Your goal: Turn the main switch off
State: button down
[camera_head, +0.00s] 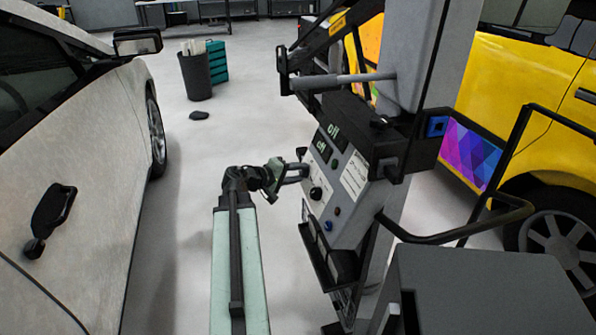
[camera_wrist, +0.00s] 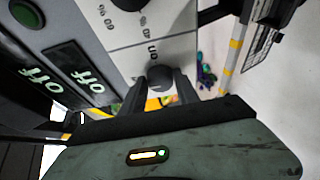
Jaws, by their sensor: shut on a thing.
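A grey control panel (camera_head: 339,200) on an upright column carries knobs, buttons and two green displays. My gripper (camera_head: 296,173) reaches its upper left face. In the wrist view a dark round knob (camera_wrist: 160,76) sits between the fingertips of my gripper (camera_wrist: 160,90), which is shut on it. Upside-down lettering (camera_wrist: 154,50) beside the knob seems to read "on". No name label for the knob is readable. The displays (camera_wrist: 76,66) read "off" in the wrist view. In the head view my gripper hides the held knob.
Another black knob (camera_head: 316,193) sits below on the panel, near blue and red buttons. A green button (camera_wrist: 27,13) shows beside the displays. A silver car (camera_head: 95,170) stands left, a yellow vehicle (camera_head: 530,95) right, and a grey cabinet (camera_head: 480,290) in front.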

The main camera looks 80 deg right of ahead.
dwell(0.4)
jog(key=c, duration=0.9)
grip_release()
jog(key=p+v, duration=0.2)
jog(key=v, duration=0.5)
jog(key=shift+w+r+p, duration=0.2)
jog(key=shift+w+p, duration=0.05)
jog(key=shift+p, duration=0.05)
jog(key=shift+a+f, duration=0.1)
jog(key=shift+a, duration=0.05)
